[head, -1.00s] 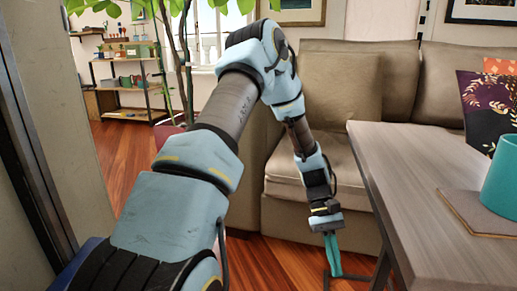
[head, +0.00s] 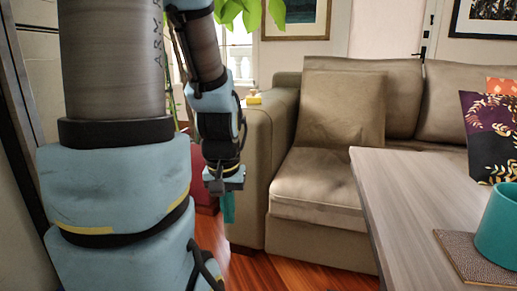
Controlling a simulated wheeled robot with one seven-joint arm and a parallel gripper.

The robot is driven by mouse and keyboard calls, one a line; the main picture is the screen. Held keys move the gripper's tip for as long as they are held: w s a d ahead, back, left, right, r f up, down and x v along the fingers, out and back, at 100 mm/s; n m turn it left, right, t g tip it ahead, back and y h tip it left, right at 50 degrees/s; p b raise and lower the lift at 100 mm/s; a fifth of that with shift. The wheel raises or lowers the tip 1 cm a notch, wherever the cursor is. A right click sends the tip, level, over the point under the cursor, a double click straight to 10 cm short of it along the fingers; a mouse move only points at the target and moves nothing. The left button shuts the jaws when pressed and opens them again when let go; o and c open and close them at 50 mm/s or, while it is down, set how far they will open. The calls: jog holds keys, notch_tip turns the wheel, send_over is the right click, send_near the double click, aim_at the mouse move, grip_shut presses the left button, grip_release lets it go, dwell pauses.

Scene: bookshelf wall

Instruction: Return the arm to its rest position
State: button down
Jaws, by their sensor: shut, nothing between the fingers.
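My gripper (head: 228,207) hangs pointing down at the left of the head view, in front of the sofa's left arm. Its teal fingers are together and hold nothing. It is apart from the sofa and the table. My arm fills the left of the view, with the upper links close to the camera and the forearm hanging down.
A beige sofa (head: 318,185) stands behind, with patterned cushions (head: 490,130) at right. A small yellow object (head: 253,97) sits on its left arm. A wooden table (head: 410,195) at right bears a teal pot (head: 499,228) on a mat (head: 462,255). Floor is clear between.

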notch_tip(320, 180, up, 36)
jog(key=p, duration=3.5)
jog(key=shift+r, duration=0.2)
